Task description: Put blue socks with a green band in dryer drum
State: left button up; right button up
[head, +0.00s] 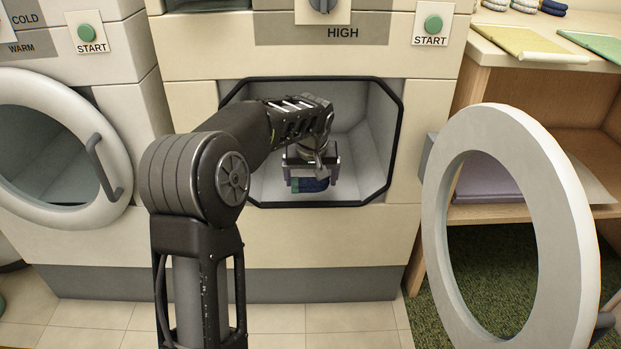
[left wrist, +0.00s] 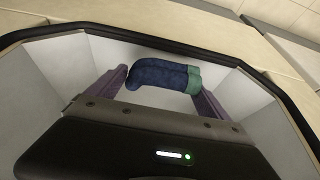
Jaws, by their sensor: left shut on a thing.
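My left gripper (head: 312,182) is shut on the blue socks with a green band (head: 310,185), inside the opening of the dryer drum (head: 355,125). In the left wrist view the socks (left wrist: 160,75) lie between the two purple fingers of the gripper (left wrist: 160,90), with the green band at the right end. The pale drum walls surround them. The socks appear to be above the drum floor or close to it; I cannot tell if they touch. The round dryer door (head: 465,130) stands open to the right. My right gripper is not in view.
A washer with a round door (head: 125,170) stands on the left. A wooden shelf unit (head: 500,85) on the right holds folded cloths, including a yellow one (head: 525,42) and a purple one (head: 485,180). The dark rim (head: 397,140) bounds the drum opening.

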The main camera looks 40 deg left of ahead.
aim_at(311, 175)
pick_arm(q)
jog(key=w+a, duration=0.1)
jog(key=w, duration=0.1)
jog(key=w+a, duration=0.2)
jog(key=shift+w+a, duration=0.2)
jog(key=shift+w, duration=0.05)
notch_tip(311, 175, down, 3)
jog(key=b, duration=0.2)
jog(key=shift+b, duration=0.35)
jog(key=shift+f, duration=0.3)
jog(key=shift+r, duration=0.1)
